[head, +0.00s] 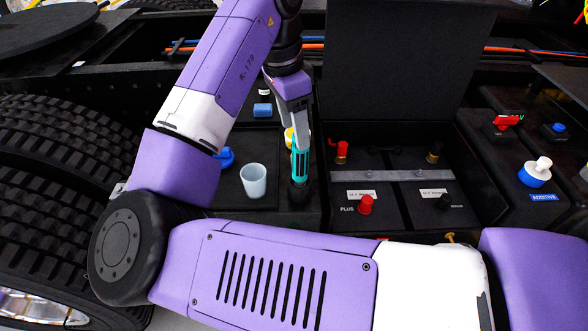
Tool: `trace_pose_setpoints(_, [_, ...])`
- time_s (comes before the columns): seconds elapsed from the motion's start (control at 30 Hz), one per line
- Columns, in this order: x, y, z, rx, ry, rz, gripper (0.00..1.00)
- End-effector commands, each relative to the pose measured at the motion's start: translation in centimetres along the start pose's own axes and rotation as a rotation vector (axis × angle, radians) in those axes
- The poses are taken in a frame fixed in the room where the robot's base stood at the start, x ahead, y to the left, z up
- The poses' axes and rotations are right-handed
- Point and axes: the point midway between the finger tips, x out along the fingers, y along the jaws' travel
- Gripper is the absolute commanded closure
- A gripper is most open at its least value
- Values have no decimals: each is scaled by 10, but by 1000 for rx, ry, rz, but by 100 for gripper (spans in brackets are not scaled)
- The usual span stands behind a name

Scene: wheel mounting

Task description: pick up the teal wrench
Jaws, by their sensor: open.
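The teal wrench (300,164) stands about upright in the head view, just right of the middle of the black tray area. Its lower end meets a dark round holder (299,193). My gripper (298,132) points down at the wrench's upper end. Its jaws are open, and a grey finger overlaps the top of the wrench in the picture. I cannot tell whether the finger touches it. The far side of the gripper and the wrench's upper end are partly hidden.
A pale translucent cup (253,181) stands left of the wrench, with a blue-capped item (225,158) beyond it. A yellow-and-white item is partly hidden behind the gripper. A battery (366,222) with red and black terminals lies to the right. A big tyre (50,190) is at left.

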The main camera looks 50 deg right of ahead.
Motion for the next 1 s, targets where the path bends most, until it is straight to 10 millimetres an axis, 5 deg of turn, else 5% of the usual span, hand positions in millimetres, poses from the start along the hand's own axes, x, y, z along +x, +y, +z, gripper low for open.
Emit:
trace_pose_setpoints(0.63, [71,1,-2,2,3,0,43])
trace_pose_setpoints(0.93, [77,1,-2,3,2,-1,43])
trace_pose_setpoints(1.0, [77,1,-2,3,2,-1,55])
